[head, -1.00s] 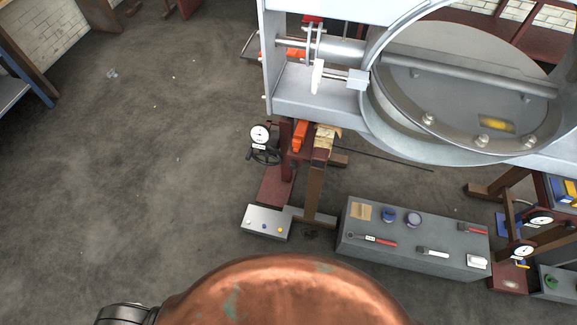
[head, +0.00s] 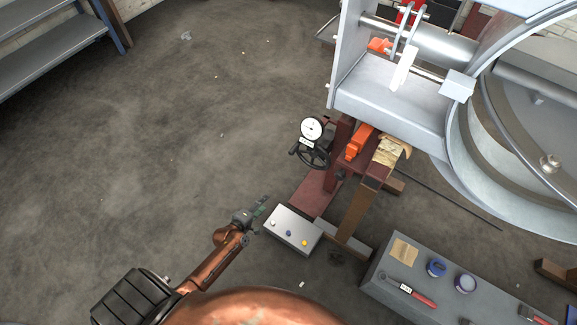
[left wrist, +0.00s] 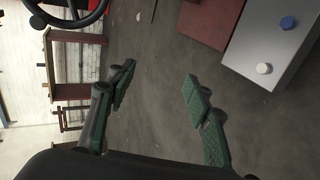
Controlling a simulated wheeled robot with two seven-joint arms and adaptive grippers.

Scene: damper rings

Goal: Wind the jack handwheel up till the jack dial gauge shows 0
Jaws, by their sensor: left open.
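The jack handwheel (head: 313,155) is a dark wheel with a knob, in the middle of the head view. The round white jack dial gauge (head: 312,129) stands just above it; its reading is too small to tell. Part of the handwheel's rim shows at the upper left of the left wrist view (left wrist: 66,22). My left gripper (head: 262,207) is below and left of the handwheel, apart from it. In the left wrist view its green-padded fingers (left wrist: 160,88) are spread, with only floor between them. My right gripper is in neither view.
A light grey box with coloured knobs (head: 293,232) stands beside my left gripper, below the dark red jack base (head: 315,193). A grey bench with tools (head: 385,297) is at the lower right. A large metal housing (head: 385,95) overhangs the upper right.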

